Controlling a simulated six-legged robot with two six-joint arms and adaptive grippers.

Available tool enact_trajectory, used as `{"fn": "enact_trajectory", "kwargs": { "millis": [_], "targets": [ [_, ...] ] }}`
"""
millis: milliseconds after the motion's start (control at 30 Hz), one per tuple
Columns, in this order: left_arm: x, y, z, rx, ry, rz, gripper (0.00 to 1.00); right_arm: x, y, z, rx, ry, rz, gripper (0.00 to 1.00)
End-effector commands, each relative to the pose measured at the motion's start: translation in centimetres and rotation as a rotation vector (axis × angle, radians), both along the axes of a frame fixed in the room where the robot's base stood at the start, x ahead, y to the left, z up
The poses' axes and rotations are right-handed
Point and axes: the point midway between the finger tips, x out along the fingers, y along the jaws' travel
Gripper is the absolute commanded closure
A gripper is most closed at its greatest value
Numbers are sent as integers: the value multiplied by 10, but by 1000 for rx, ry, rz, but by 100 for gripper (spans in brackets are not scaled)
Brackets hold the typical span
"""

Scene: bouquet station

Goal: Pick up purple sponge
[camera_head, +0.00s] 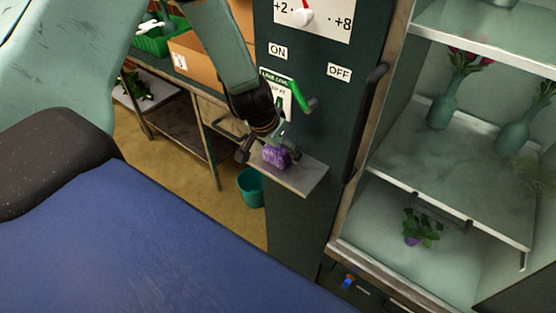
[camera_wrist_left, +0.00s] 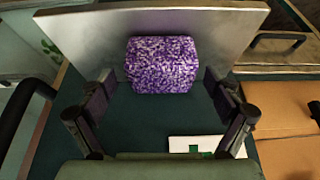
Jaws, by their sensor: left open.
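The purple sponge (camera_head: 276,156) is a speckled purple block lying on a small grey metal shelf (camera_head: 304,179) that sticks out from the dark green control panel. In the left wrist view the sponge (camera_wrist_left: 162,65) sits on the shelf (camera_wrist_left: 90,35), ahead of and between the fingers. My left gripper (camera_head: 268,152) is at the shelf, with its fingers by the sponge. It also shows in the left wrist view (camera_wrist_left: 162,98), open, with a gap between each finger and the sponge. The right gripper is not in view.
A green lever (camera_head: 298,95) juts from the panel (camera_head: 345,100) just above the shelf. A glass-fronted cabinet (camera_head: 420,160) with vases stands at right. A teal bucket (camera_head: 251,188) is on the floor below. A cardboard box (camera_head: 197,62) sits on the bench behind.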

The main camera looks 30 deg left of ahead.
Motion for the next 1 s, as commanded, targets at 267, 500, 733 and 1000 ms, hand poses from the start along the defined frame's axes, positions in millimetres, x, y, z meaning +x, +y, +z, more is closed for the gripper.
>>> {"fn": "enact_trajectory", "kwargs": {
  "millis": [267, 500, 733, 1000],
  "targets": [
    [2, 0, -2, 1, -1, 0, 9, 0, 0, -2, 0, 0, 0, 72],
    [2, 0, -2, 0, -1, 1, 30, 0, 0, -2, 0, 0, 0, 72],
    [2, 0, -2, 0, -1, 1, 49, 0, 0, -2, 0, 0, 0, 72],
    [2, 0, -2, 0, -1, 1, 63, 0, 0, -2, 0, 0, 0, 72]
  ]
}}
